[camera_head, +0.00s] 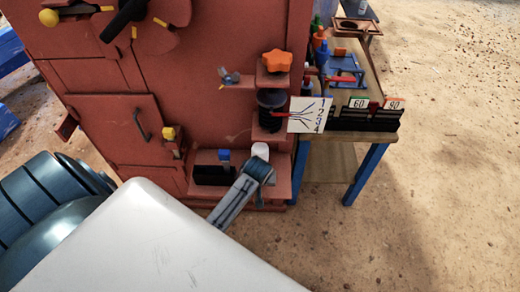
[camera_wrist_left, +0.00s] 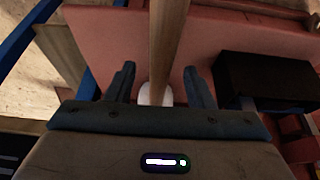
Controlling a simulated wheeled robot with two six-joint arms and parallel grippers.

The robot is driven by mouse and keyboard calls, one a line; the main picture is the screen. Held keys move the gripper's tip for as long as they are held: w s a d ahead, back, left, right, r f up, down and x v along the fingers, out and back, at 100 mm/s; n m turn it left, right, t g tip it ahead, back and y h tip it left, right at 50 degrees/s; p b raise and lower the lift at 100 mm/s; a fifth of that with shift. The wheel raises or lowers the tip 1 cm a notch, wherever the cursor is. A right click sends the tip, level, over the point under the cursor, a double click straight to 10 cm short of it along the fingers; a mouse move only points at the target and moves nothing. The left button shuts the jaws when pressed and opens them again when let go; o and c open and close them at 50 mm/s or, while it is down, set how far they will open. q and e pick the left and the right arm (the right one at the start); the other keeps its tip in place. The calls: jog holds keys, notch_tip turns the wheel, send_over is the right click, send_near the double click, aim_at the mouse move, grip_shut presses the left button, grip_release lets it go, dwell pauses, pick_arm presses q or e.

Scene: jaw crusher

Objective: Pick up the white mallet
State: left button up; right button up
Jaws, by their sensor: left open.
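The white mallet shows in the left wrist view as a pale wooden handle (camera_wrist_left: 170,45) running down from the top edge, with a white end (camera_wrist_left: 150,96) low between the fingers. In the head view a white rounded piece (camera_head: 260,149), likely part of it, shows just past my left gripper (camera_head: 258,168) at the red machine's lower ledge. My left gripper's fingers (camera_wrist_left: 160,84) are open, one on each side of the handle, with gaps on both sides. The fingertips are too small to make out in the head view. My right gripper is not in view.
A black box (camera_head: 212,175) with a blue part stands left of the gripper. A black coil (camera_head: 270,108) and an orange knob (camera_head: 277,60) are above on the red machine (camera_head: 110,90). A wooden table (camera_head: 378,139) with blue legs (camera_head: 366,172) stands to the right. Open ground lies beyond.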

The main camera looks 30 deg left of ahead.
pick_arm(q)
jog(key=x, duration=0.5)
jog(key=shift+w+a, duration=0.15)
jog(key=shift+w, duration=0.05)
jog(key=shift+r, duration=0.1)
grip_shut()
